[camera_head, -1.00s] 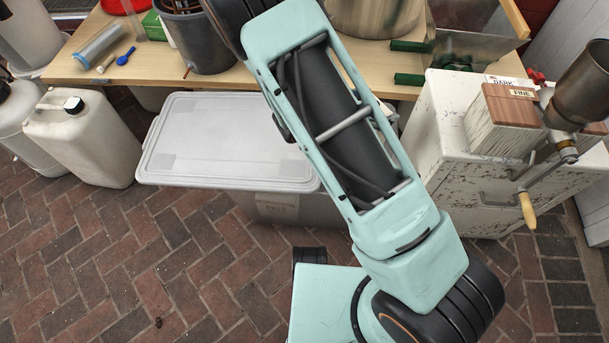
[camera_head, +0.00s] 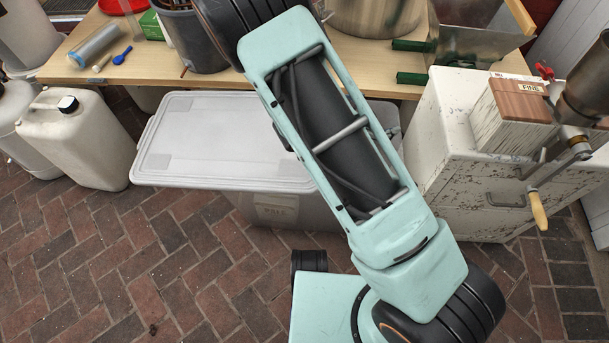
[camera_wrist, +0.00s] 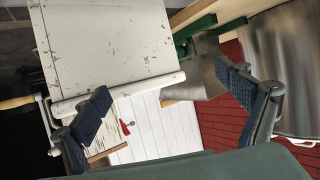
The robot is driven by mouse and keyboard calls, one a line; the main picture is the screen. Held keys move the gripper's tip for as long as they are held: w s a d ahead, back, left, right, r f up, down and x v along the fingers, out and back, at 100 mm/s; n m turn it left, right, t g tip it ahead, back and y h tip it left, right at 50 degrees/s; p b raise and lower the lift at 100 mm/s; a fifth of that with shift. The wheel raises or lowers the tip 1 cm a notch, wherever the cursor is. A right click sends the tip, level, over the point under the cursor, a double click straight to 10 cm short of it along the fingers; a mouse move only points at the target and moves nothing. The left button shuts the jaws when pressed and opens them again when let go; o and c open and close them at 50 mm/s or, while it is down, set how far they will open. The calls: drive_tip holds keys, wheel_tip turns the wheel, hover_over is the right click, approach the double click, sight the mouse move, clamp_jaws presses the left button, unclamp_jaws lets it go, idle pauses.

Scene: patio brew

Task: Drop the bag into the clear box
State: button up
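I cannot make out a bag in either view. A shiny grey, open-topped box (camera_head: 478,38) stands at the right end of the table in the head view; I cannot tell whether it is clear or metal. Green bars (camera_head: 412,46) lie beside it. A grey, cloudy lidded bin (camera_head: 285,212) stands on the bricks below the table, its lid on. My gripper (camera_wrist: 168,100) shows only in the wrist view. Its two fingers are wide apart, with nothing held between them. The white cabinet and a white slatted surface show beyond them.
A worn white cabinet (camera_head: 445,155) stands right of the bin, with a wood-topped block (camera_head: 520,98) and a hand-cranked grinder (camera_head: 590,85) on it. A wooden table (camera_head: 140,68) carries pots and tubes. A white jug (camera_head: 80,140) stands at left.

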drive_tip(key=shift+f, duration=0.1)
drive_tip(key=v, duration=1.2)
